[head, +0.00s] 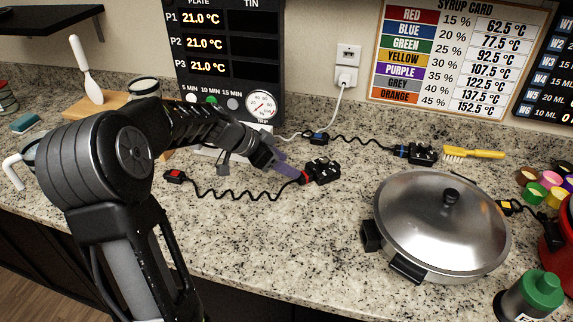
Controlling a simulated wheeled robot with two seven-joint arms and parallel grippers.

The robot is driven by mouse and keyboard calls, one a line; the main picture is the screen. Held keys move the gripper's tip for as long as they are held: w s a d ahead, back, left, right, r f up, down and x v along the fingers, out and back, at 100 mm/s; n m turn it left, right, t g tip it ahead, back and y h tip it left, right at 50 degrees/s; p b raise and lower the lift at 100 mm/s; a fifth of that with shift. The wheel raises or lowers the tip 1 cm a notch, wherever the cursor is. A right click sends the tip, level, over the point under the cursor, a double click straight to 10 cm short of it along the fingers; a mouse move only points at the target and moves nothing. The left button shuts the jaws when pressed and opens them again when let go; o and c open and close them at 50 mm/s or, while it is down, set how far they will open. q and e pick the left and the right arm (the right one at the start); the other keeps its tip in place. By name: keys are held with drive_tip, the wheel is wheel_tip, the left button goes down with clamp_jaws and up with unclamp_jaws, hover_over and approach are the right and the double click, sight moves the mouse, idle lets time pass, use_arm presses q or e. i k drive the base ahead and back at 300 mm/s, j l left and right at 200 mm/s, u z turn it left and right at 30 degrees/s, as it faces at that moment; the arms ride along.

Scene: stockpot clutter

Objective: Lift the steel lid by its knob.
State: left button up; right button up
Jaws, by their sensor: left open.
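The steel lid (420,205) sits on a wide pan with black handles at the right of the counter. Its black knob (451,196) stands up at the lid's middle and is clear of anything. My left gripper (284,166) is open, over the counter to the left of the lid and well apart from it. Its fingertips are close to a black plug piece (322,171) on a cord; I cannot tell whether they touch it. My right gripper is not in view.
Black coiled cords with a red switch (175,177) and a blue-marked plug (415,154) lie behind and left of the pan. A yellow brush (474,153) lies behind it. A green-capped bottle (541,290) stands at front right. The front-middle counter (270,235) is clear.

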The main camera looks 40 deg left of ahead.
sight(442, 222)
drive_tip(key=k, duration=1.5)
